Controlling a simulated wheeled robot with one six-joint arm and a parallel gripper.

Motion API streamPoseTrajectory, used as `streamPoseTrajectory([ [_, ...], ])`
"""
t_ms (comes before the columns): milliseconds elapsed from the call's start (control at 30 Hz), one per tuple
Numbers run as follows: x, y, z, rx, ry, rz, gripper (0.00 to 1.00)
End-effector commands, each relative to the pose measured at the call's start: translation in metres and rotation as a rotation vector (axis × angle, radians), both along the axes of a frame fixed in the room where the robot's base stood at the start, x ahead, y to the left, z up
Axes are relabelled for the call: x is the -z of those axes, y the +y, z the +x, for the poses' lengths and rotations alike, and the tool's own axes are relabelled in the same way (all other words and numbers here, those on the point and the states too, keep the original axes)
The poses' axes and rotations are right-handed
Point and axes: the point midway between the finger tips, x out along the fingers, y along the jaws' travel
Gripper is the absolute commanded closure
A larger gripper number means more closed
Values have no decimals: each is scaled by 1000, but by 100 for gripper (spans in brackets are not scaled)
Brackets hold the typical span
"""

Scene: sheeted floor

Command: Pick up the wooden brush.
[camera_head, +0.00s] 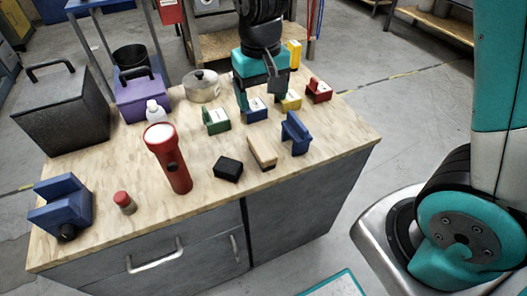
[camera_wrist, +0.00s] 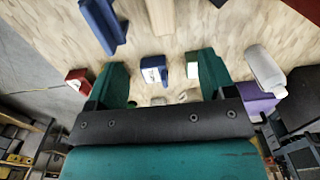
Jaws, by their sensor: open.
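The wooden brush (camera_head: 262,152) is a pale wood block with a dark underside, lying near the front edge of the worktop, between a black block and a blue stand-like piece. In the wrist view the brush (camera_wrist: 160,16) shows partly at the top edge, beyond my fingertips. My gripper (camera_head: 257,92) is above the back of the worktop, behind the brush in the head view. In the wrist view my gripper (camera_wrist: 160,75) has its two green fingers wide apart, with nothing held between them.
A blue block (camera_head: 254,110) with a white label is below my gripper. The worktop (camera_head: 200,210) is bare in front.

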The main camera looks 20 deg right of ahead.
Motion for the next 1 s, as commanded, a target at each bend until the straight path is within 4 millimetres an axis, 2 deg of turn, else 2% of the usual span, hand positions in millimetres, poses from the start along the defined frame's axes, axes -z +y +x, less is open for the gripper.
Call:
streamPoseTrajectory([
  [33,14,-1,-2,0,8,-2,23],
  [200,53,-1,-2,-1,7,-1,23],
  [400,90,-1,-2,-2,4,1,23],
  [667,110,0,-2,-3,3,1,23],
  [900,146,1,-3,-2,5,1,23],
  [1000,153,1,-3,-2,3,1,23],
])
